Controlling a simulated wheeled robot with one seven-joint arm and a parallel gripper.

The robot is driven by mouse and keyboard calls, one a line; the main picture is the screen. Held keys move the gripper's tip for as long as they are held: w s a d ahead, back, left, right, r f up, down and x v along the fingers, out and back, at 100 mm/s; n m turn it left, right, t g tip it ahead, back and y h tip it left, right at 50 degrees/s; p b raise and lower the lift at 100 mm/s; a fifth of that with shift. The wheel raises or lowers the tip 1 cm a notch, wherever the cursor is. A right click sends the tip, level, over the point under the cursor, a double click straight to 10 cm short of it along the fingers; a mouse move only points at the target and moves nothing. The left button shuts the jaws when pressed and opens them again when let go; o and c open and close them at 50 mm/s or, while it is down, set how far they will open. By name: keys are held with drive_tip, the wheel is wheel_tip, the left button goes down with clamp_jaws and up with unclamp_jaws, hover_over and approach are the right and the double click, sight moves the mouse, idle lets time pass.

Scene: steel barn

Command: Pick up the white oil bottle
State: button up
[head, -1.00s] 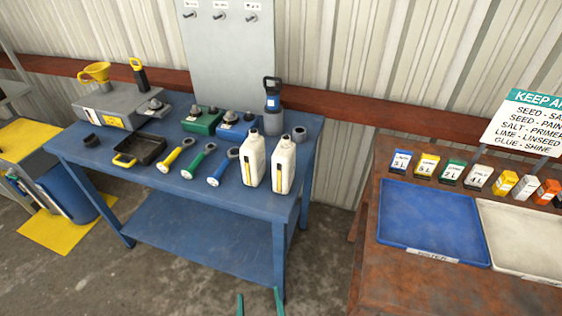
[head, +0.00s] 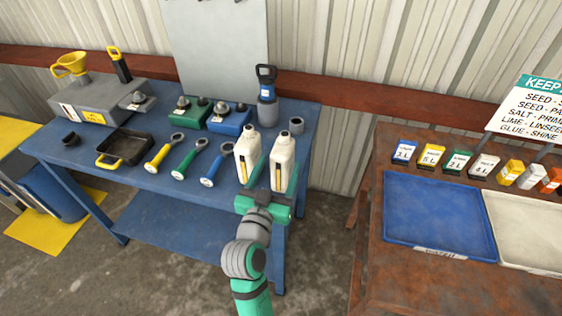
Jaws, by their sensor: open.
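Two white oil bottles stand upright side by side at the right front of the blue table (head: 110,180).
Yellow, green and blue-handled tools (head: 205,165) lie left of the bottles. A rusty bench with a blue tray (head: 436,222) is at the right, across a floor gap.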

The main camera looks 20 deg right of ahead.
sight(286, 142)
drive_tip(key=x, duration=0.6)
drive_tip(key=shift+w+d+r, duration=0.1)
drive_tip(key=x, duration=0.3)
drive_tip(key=shift+w, duration=0.35)
drive_tip(key=shift+w+d, duration=0.25)
drive_tip(key=shift+d, duration=0.15)
drive_tip(key=shift+a, duration=0.2)
drive_tip(key=c, duration=1.3)
clamp_jaws()
drive_tip(key=shift+r, duration=0.1)
